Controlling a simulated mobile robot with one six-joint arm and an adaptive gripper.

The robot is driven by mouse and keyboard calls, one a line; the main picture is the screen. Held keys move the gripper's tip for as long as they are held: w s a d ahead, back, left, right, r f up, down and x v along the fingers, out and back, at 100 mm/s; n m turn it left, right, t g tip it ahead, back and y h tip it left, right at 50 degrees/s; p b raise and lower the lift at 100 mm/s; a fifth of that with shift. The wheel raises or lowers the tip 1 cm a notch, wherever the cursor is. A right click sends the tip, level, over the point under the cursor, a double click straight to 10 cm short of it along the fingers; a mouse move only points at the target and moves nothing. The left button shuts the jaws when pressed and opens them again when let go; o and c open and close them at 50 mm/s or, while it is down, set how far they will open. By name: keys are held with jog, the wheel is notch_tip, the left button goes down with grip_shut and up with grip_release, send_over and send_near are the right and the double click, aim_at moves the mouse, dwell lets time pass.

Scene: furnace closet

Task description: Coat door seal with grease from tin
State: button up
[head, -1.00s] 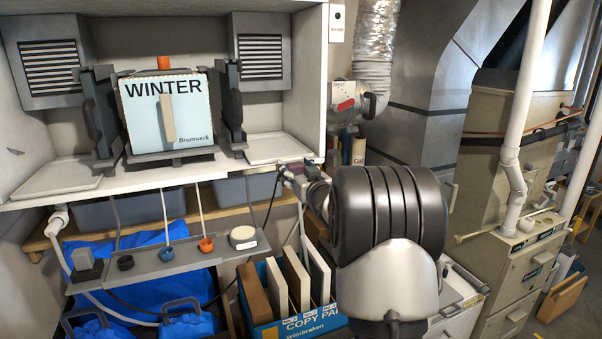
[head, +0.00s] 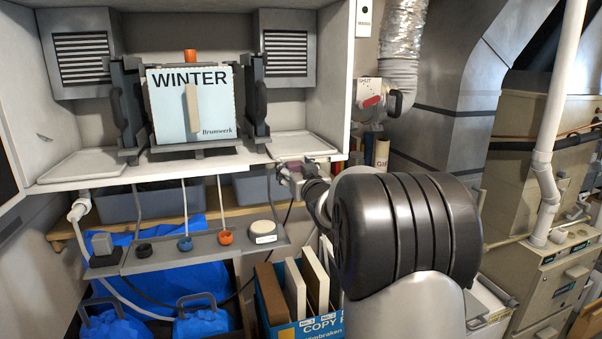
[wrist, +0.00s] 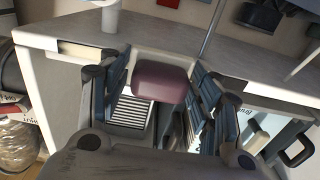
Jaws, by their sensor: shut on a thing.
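My gripper (head: 287,173) is in front of the lower right edge of the white cabinet. It is shut on a maroon block-shaped pad (wrist: 158,80), which shows between the fingers in the wrist view. A round, shallow tin (head: 262,227) with a pale top and a white label sits at the right end of the grey ledge (head: 205,245), below and left of my gripper. The pad is apart from the tin. I cannot make out which part is the door seal.
A pale panel marked WINTER (head: 215,112) stands in a dark frame in the cabinet. Black (head: 144,250), blue (head: 185,243) and orange (head: 225,236) cups sit on the ledge. A blue box (head: 300,325) of upright boards stands below. Ducts and pipes fill the right side.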

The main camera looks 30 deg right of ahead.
jog(key=shift+w+a+b, duration=0.2)
jog(key=shift+a+b, duration=0.3)
jog(key=shift+a, duration=0.1)
jog(key=shift+w+a+b, duration=0.2)
jog(key=shift+a+b, duration=0.3)
jog(key=shift+a, duration=0.05)
jog(key=shift+w+a+r+b, duration=0.1)
jog(key=shift+w+a+b, duration=0.1)
jog(key=shift+a+b, duration=0.5)
jog(key=shift+w+a+f+b, duration=0.1)
jog(key=shift+w+a+b, duration=0.15)
jog(key=shift+a+b, duration=0.5)
jog(key=shift+w+a+r+b, duration=0.1)
jog(key=shift+w+a+b, duration=0.1)
jog(key=shift+a+b, duration=0.5)
jog(key=shift+w+a+b, duration=0.15)
jog(key=shift+a+b, duration=0.35)
jog(key=shift+a, duration=0.15)
jog(key=shift+w+a+b, duration=0.15)
jog(key=shift+a+b, duration=0.35)
jog(key=shift+a, duration=0.1)
jog(key=shift+w+a+b, duration=0.15)
jog(key=shift+a+b, duration=0.3)
jog(key=shift+a, duration=0.15)
jog(key=b, duration=0.4)
send_near(258, 167)
jog(key=shift+w+a+r, duration=0.15)
jog(key=shift+a, duration=0.4)
